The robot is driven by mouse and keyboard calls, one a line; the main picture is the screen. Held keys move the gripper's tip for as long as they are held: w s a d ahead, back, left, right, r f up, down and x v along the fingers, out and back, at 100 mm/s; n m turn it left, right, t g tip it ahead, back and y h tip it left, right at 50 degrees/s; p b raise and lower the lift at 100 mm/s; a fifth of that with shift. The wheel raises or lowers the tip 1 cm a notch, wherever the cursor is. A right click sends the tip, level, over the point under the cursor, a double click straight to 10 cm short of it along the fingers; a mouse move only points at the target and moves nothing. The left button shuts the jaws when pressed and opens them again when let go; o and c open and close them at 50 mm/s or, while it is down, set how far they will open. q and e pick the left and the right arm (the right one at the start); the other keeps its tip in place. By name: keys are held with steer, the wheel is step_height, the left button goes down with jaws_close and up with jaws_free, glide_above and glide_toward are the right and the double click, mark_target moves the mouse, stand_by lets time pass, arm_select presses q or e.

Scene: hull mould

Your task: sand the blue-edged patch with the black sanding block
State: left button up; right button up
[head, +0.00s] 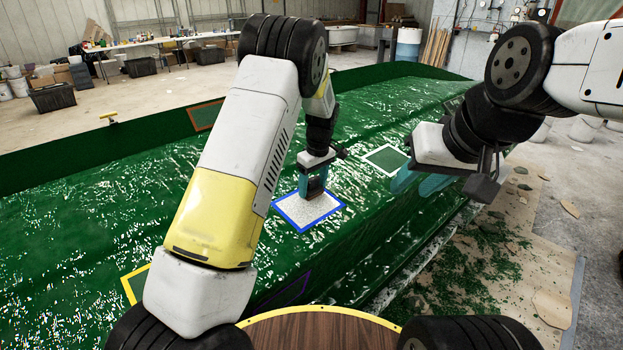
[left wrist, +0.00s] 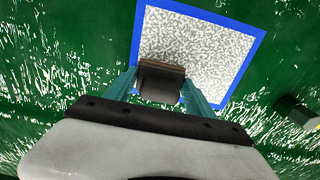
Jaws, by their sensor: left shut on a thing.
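The blue-edged patch (head: 296,211) lies on the green hull surface near the middle of the head view. Its inside is speckled white and grey, and it fills the upper middle of the left wrist view (left wrist: 205,60). My left gripper (head: 313,190) is over the patch's upper part, fingers pointing down. It is shut on the black sanding block (left wrist: 158,88), which shows between the teal fingers with a brown upper edge. I cannot tell whether the block touches the patch. My right gripper (head: 422,185) is to the right, over the hull's side; its jaw opening is unclear.
A white-edged patch (head: 385,160) lies right of the blue one, a red-brown-edged one (head: 205,115) farther back, a yellow-edged one (head: 135,283) and a purple-edged one (head: 288,290) nearer. Debris covers the floor sheet at right.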

arm_select(q)
steer(key=shift+w+d, duration=1.4)
steer(key=shift+d, duration=0.05)
step_height(320, 180, up, 7)
steer(key=shift+s+d, duration=0.35)
